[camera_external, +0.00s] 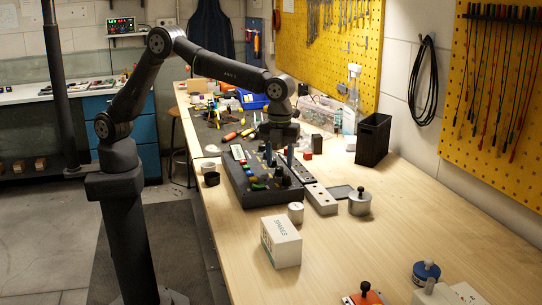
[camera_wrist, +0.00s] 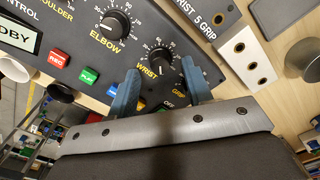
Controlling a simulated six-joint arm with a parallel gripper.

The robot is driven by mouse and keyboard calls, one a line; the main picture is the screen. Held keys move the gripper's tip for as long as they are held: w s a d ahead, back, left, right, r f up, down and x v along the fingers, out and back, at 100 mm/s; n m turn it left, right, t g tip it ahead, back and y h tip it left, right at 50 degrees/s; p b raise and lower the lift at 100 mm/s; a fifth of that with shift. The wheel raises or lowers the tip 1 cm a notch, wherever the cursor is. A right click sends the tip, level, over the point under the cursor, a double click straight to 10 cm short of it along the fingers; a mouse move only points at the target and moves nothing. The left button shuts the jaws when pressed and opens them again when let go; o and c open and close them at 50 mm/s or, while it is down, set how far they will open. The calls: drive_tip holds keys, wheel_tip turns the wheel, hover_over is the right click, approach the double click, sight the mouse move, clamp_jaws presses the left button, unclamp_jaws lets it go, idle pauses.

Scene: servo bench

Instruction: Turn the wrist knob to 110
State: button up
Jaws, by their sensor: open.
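The wrist knob (camera_wrist: 160,60) is a black dial with a white number scale and yellow "WRIST" lettering on the dark control panel (camera_wrist: 72,28). Its exact setting is too small to read. My gripper (camera_wrist: 160,68) is open, its two blue fingers apart with the wrist knob in view between and just beyond their tips. I cannot tell whether the fingers touch it. In the external view my gripper (camera_external: 279,156) points down over the panel (camera_external: 237,182), and the wrist knob cannot be clearly picked out there.
The elbow knob (camera_wrist: 115,22) is close on the left. A red REC button (camera_wrist: 59,59) and a green button (camera_wrist: 89,75) lie nearby. A grey block with holes (camera_wrist: 246,55) borders the panel. A white box (camera_external: 281,242) stands in front; the bench's right side has free room.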

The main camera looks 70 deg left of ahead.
drive_tip(key=shift+f, duration=1)
drive_tip(key=c, duration=1)
drive_tip(key=shift+n, duration=0.3)
